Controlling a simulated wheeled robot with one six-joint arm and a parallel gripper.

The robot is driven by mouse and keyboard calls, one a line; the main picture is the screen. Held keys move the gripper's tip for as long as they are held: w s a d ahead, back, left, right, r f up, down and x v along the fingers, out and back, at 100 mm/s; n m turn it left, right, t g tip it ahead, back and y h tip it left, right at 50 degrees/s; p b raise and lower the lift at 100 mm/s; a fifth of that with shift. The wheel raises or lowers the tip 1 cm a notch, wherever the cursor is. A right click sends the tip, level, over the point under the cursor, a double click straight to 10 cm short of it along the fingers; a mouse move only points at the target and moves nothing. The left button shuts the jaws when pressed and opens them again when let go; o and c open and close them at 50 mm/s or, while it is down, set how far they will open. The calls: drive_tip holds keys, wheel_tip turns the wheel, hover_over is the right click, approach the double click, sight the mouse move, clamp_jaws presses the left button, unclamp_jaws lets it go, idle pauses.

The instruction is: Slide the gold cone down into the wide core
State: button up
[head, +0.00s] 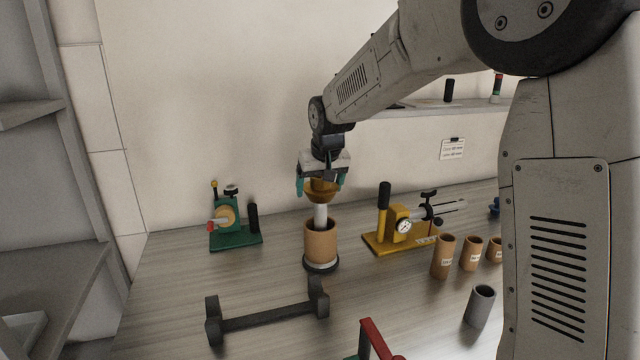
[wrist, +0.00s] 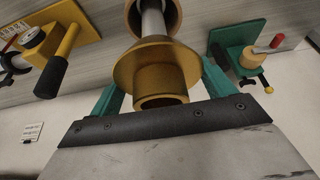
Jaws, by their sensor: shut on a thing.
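The gold cone (head: 322,189) is held in my gripper (head: 321,184) above the wide core. It also shows in the wrist view (wrist: 157,72), between the two teal fingers. The wide core (head: 321,242) is a brown cardboard tube standing upright on a dark round base, with a pale post (head: 320,216) rising from its open top. The cone sits around the upper part of the post, apart from the core's rim. In the wrist view the core (wrist: 171,14) shows only partly, beyond the cone. My gripper's fingers are shut on the cone.
A green device (head: 235,235) stands left of the core and a yellow device with a dial (head: 400,232) right. A dark bar stand (head: 268,316) lies in front. Several small brown tubes (head: 443,257) and a grey tube (head: 480,306) stand at right. A red handle (head: 376,340) shows at the front.

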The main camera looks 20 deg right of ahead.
sight(320, 216)
drive_tip(key=shift+f, duration=4.45)
drive_tip(key=shift+r, duration=4.5)
drive_tip(key=shift+f, duration=0.8)
